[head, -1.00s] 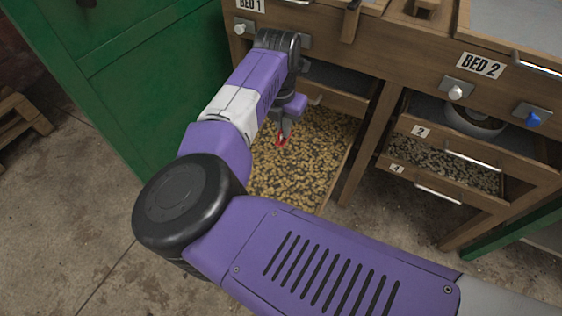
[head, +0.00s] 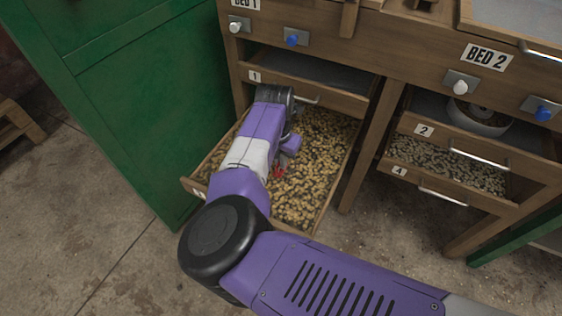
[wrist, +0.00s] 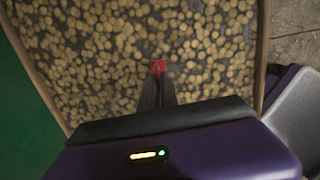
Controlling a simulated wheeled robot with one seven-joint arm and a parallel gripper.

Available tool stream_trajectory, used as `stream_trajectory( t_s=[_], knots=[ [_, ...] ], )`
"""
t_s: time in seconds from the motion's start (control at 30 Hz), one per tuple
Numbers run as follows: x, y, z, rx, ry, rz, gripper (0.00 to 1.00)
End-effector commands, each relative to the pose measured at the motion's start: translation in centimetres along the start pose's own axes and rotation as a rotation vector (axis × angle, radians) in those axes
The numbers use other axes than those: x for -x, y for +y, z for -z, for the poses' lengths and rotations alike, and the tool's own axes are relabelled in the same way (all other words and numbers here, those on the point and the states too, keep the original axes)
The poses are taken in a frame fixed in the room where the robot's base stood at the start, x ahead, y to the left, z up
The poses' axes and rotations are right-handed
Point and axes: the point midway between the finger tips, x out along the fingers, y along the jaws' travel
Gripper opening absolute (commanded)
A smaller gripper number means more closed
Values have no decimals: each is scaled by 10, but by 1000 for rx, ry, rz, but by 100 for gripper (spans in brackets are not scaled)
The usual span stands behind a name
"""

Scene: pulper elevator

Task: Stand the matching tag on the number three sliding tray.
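A sliding tray (head: 328,190) full of yellow-brown beans is pulled out below BED 1 in the head view. A small pale label (head: 197,190) is on its front at the left, too small to read. The beans (wrist: 100,40) fill most of the wrist view. My gripper (head: 279,173) is above them, pointing down. Its dark fingers (wrist: 159,72) are close together, with red at the tips. I cannot tell whether the red is a held tag or part of the fingertips. No separate tag can be made out.
A tray labelled 1 (head: 254,76) is above the pulled-out tray. Trays labelled 2 (head: 424,131) and 4 (head: 399,171) are under BED 2, with a bowl (head: 480,118) above them. A green cabinet (head: 130,110) stands at the left. The concrete floor (head: 110,270) in front is clear.

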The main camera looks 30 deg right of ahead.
Motion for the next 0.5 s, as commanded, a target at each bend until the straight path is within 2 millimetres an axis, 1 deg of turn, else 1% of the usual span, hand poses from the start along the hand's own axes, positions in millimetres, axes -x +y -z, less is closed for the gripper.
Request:
stream_trajectory(
  t_s=[0.13, 0.27, 0.3, 0.4, 0.5],
  knots=[
    [1, 0, 0, 0, -1, 0, 0],
    [-2, 0, 0, 0, 0, 0, 0],
    [-2, 0, 0, 0, 0, 0, 8],
    [-2, 0, 0, 0, 0, 0, 26],
    [-2, 0, 0, 0, 0, 0, 26]
  ],
)
